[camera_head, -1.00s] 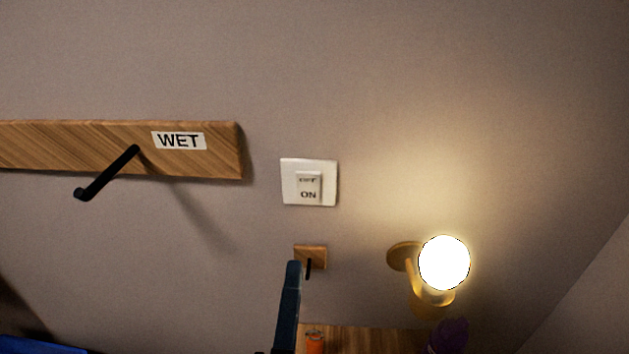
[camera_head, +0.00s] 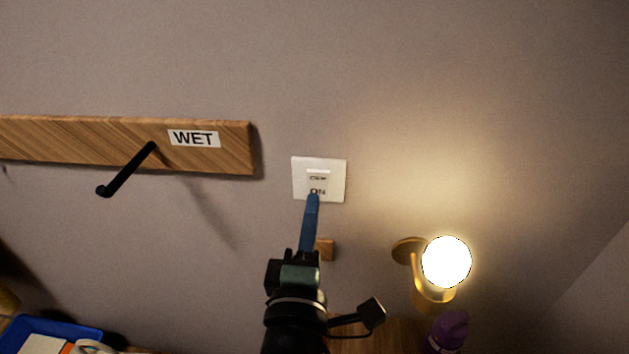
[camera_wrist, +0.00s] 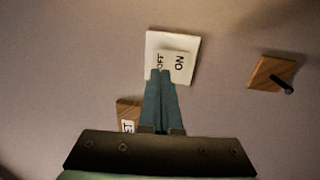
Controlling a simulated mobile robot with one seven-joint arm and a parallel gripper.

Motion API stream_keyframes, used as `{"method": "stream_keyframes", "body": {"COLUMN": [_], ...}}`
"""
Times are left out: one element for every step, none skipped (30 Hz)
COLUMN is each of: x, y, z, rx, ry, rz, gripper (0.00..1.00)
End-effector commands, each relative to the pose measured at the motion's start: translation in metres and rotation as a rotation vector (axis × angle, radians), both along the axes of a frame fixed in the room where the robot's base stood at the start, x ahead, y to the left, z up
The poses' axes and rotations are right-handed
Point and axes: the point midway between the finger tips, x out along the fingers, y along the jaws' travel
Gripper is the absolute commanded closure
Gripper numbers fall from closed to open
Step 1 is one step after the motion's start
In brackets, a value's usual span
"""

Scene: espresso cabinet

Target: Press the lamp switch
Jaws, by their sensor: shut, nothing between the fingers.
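The lamp switch (camera_head: 335,187) is a white square wall plate with a rocker marked OFF above and ON below. In the wrist view the switch (camera_wrist: 187,48) appears turned sideways, just beyond my fingertips. My gripper (camera_head: 313,198) is shut and empty, its blue fingers pointing up at the lower ON half of the rocker and covering part of it. In the wrist view my gripper (camera_wrist: 160,73) overlaps the plate's lower edge; I cannot tell whether the tips touch it. The wall lamp (camera_head: 446,262), with a brass arm and round bulb, glows brightly at lower right.
A wooden rail (camera_head: 90,141) labelled WET with a black hook (camera_head: 127,169) is left of the switch. A small wooden hook block (camera_wrist: 272,74) sits close by. A purple object (camera_head: 450,330) and a blue tray (camera_head: 85,330) are low down. The wall above is clear.

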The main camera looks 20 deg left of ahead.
Motion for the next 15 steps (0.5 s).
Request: {"method": "stream_keyframes", "body": {"x": [0.008,0.012,0.017,0.021,0.024,0.027,0.029,0.031,0.033,0.035,0.035,0.036,0.037,0.037,0.037], "y": [0.002,0.003,0.005,0.006,0.007,0.008,0.008,0.009,0.009,0.01,0.01,0.01,0.01,0.01,0.01], "z": [0.005,0.006,0.006,0.006,0.006,0.006,0.006,0.006,0.006,0.005,0.005,0.005,0.005,0.005,0.005], "rx": [0.0,0.001,0.0,0.0,0.0,0.0,0.0,0.001,0.0,0.0,0.0,0.001,0.001,0.001,0.001], "ry": [-0.001,-0.002,-0.001,-0.001,-0.001,0.0,-0.001,-0.002,-0.001,-0.001,-0.001,-0.001,-0.001,-0.001,-0.001], "rz": [0.0,0.0,0.0,0.0,0.0,0.0,0.0,0.0,0.0,0.0,0.0,0.0,0.0,0.0,0.0], "gripper": [1.0,1.0,1.0,1.0,1.0,1.0,1.0,1.0,1.0,1.0,1.0,1.0,1.0,1.0,1.0]}}
